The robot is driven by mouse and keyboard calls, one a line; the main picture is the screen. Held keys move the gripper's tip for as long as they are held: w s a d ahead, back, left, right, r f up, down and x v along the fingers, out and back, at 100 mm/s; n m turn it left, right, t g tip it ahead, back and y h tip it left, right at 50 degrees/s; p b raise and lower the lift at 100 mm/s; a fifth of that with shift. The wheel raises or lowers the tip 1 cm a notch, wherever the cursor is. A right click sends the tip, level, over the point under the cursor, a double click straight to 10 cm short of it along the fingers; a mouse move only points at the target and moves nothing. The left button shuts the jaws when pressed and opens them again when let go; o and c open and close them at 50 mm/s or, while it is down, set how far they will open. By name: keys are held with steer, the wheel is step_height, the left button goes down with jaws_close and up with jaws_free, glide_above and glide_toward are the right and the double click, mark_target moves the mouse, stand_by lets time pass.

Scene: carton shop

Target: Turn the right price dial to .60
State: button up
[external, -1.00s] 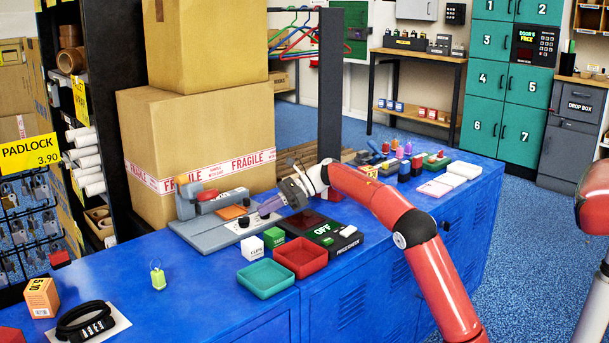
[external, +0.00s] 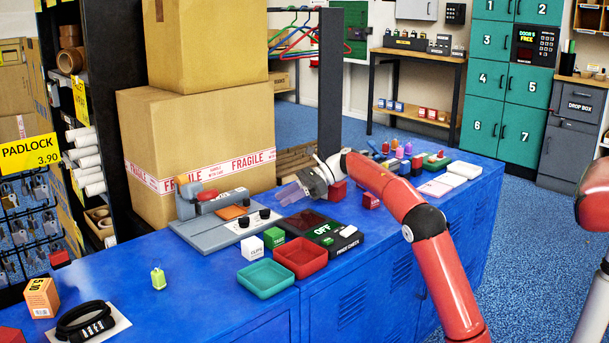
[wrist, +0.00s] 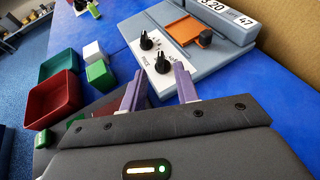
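The price machine (external: 205,235) is a grey unit with a pale panel carrying two black dials. The right dial in the external view (external: 264,213) is the nearer one in the wrist view (wrist: 162,63). The left dial (external: 244,221) is the farther one there (wrist: 146,40). White marks show on the knobs, but their settings are too small to read. My gripper (external: 287,191) has purple fingers, spread apart and empty in the wrist view (wrist: 159,69). It is above and to the right of the dials, touching neither. A partly cropped sign (wrist: 228,14) reads about ".20" and "LOT 47".
A black price-check unit (external: 322,233) reading OFF lies right of the machine. Red (external: 300,270) and teal (external: 266,291) trays, a white cube (external: 252,247) and a green cube (external: 274,238) stand in front. Large cartons (external: 200,140) stand behind.

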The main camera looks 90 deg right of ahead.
steer(key=shift+s+d+r, duration=0.2)
steer(key=shift+s+r, duration=0.1)
steer(key=shift+s, duration=0.3)
